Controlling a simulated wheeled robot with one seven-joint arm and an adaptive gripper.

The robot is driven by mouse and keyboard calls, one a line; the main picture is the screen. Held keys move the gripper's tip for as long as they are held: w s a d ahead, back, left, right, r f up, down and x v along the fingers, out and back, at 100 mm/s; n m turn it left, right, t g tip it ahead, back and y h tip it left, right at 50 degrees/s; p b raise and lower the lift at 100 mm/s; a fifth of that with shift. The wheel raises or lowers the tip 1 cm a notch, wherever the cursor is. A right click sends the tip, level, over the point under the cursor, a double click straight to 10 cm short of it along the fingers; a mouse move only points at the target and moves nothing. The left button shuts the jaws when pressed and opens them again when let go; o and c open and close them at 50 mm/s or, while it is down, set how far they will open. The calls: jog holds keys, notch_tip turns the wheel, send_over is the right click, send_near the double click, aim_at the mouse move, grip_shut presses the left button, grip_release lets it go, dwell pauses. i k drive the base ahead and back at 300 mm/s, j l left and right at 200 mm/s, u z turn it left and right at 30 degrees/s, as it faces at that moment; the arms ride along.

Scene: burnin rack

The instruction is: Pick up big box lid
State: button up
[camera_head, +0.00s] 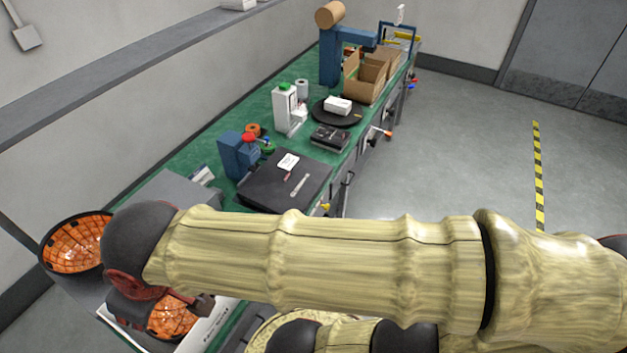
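No piece in view is plainly a big box lid. An open brown cardboard box (364,88) stands toward the far end of the green bench, with its flaps up. A grey flat-topped box-like body (165,196) stands at the near left and is partly covered by my arm. My pale, wood-patterned arm crosses the foreground from right to left. At its dark left end, a reddish part that seems to be my gripper (160,292) points down and right over an orange-lined round thing. Its fingers are too unclear to tell open from shut.
The green bench (222,156) carries a black flat case (285,182), a blue device (238,157), a white bottle-like unit (287,108), a dark round plate (337,113) and a blue stand (330,62). An orange-lined bowl (75,245) is at left. Floor at right is clear.

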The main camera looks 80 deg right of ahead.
aim_at(289, 179)
jog(key=z, duration=2.3)
jog(key=i+j+z, duration=0.1)
jog(key=z, duration=0.15)
jog(key=i+j+z, duration=0.1)
jog(key=z, duration=0.15)
